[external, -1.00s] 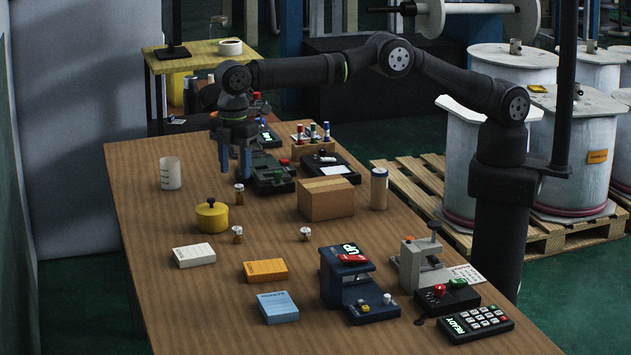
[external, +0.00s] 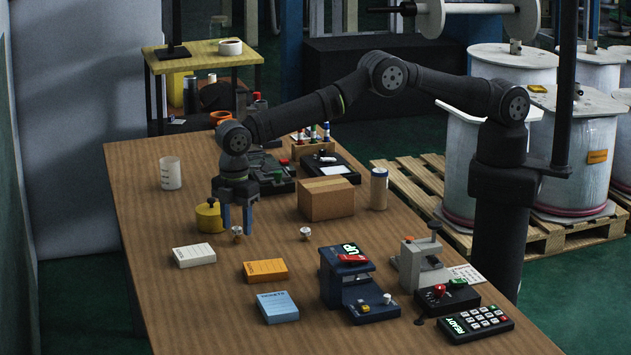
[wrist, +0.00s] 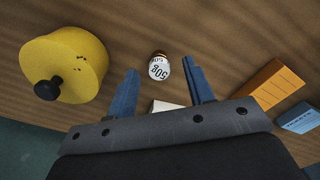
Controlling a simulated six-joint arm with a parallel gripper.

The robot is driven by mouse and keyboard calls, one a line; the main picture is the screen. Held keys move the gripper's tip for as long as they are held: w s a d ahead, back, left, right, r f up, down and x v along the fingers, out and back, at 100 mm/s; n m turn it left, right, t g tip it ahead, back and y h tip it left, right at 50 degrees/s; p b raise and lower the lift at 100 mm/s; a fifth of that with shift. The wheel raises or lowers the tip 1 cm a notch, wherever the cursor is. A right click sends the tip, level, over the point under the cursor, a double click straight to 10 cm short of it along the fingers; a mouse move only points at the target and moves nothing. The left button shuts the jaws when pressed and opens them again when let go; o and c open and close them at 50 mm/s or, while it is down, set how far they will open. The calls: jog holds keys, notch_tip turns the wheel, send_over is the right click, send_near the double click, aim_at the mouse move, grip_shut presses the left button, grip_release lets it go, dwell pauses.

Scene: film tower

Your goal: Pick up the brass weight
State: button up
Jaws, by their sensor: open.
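A small brass weight with a white top marked 50g (wrist: 159,68) stands upright on the table. In the wrist view it lies ahead of my gripper (wrist: 161,78), in line with the gap between the two blue fingers. In the external view this weight (external: 237,233) shows just below and in front of my gripper (external: 238,222), which is open, empty and pointing down. I cannot tell the exact height of the fingertips over the table. A similar small weight (external: 305,233) stands apart to the right.
A yellow pot with a black knob (external: 209,216) stands close on the left. A white box (external: 194,255), an orange box (external: 265,271) and a blue box (external: 278,307) lie nearer the front. A cardboard box (external: 326,199) stands right. Bare table lies between the weights.

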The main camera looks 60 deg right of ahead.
aim_at(237, 235)
notch_tip(237, 235, down, 3)
jog(key=shift+r, duration=0.2)
jog(key=shift+c, duration=0.5)
grip_shut()
